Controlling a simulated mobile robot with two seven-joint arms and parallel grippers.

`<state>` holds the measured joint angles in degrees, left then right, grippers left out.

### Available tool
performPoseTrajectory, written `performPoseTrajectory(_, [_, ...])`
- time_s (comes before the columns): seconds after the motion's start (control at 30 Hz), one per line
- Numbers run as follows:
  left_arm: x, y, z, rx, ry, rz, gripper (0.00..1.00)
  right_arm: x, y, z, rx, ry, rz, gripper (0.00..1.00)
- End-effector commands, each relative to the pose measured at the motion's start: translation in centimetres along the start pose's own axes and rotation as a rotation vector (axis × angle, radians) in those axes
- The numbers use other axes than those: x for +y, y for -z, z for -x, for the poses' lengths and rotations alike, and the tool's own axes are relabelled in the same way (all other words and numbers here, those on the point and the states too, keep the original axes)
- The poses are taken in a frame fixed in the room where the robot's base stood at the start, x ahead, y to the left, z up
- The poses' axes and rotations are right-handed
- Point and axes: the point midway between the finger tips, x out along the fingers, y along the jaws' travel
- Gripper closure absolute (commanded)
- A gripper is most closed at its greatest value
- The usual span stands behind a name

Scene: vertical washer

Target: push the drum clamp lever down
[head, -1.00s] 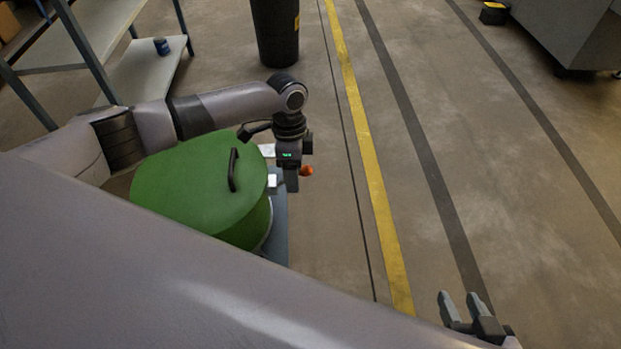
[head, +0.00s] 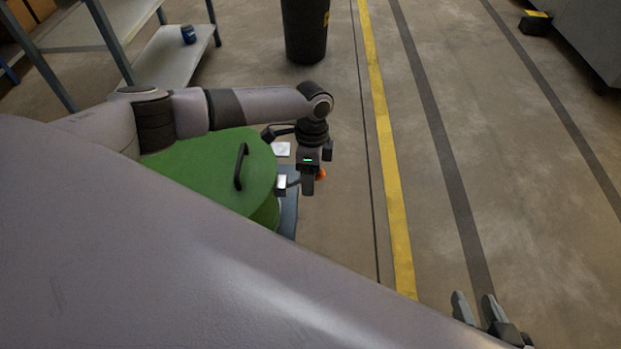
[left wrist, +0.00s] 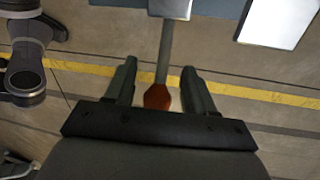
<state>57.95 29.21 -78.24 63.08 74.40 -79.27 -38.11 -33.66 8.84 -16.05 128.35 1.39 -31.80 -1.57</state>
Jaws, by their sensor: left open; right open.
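The clamp lever shows in the left wrist view as a grey rod (left wrist: 165,48) ending in an orange-red knob (left wrist: 157,96). The knob also shows in the head view (head: 321,174), partly hidden behind my left gripper (head: 308,186). In the left wrist view my left gripper (left wrist: 158,82) is open, with the knob end between its fingers in the picture; I cannot tell whether they touch. The green drum lid (head: 205,172) with a black handle (head: 240,166) is left of this gripper. My right gripper (head: 477,308) is open and empty at the lower right.
A shelf rack (head: 175,62) with a blue can (head: 188,34) stands at the back left. A black bin (head: 305,30) stands behind the drum. Grey machinery (head: 590,35) is at the far right. The floor right of the drum is clear.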

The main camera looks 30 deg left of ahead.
Motion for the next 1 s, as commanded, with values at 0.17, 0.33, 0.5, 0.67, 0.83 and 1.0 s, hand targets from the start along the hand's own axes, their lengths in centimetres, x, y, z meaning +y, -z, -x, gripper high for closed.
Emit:
performPoseTrajectory(0.17, [0.02,0.04,-0.55,0.001,0.000,0.000,0.45,-0.10,0.14,-0.03,0.005,0.003,0.000,0.57])
performPoseTrajectory(0.33, [0.03,0.04,-0.52,0.001,0.000,0.000,0.49,-0.10,0.16,-0.01,0.005,0.003,0.000,0.57])
performPoseTrajectory(0.5, [0.03,0.05,-0.50,0.001,0.000,-0.001,1.00,-0.10,0.16,-0.01,0.005,0.003,0.000,0.57])
performPoseTrajectory(0.67, [0.06,0.22,-0.45,0.005,0.000,-0.003,1.00,-0.10,0.17,-0.01,0.005,0.003,0.000,0.57])
performPoseTrajectory(0.83, [0.10,0.52,-0.32,0.011,0.001,-0.006,1.00,-0.10,0.17,-0.01,0.005,0.004,0.000,0.57])
performPoseTrajectory(1.0, [0.15,0.63,-0.21,0.012,0.001,-0.008,1.00,-0.09,0.24,0.03,0.005,0.003,0.002,0.57])
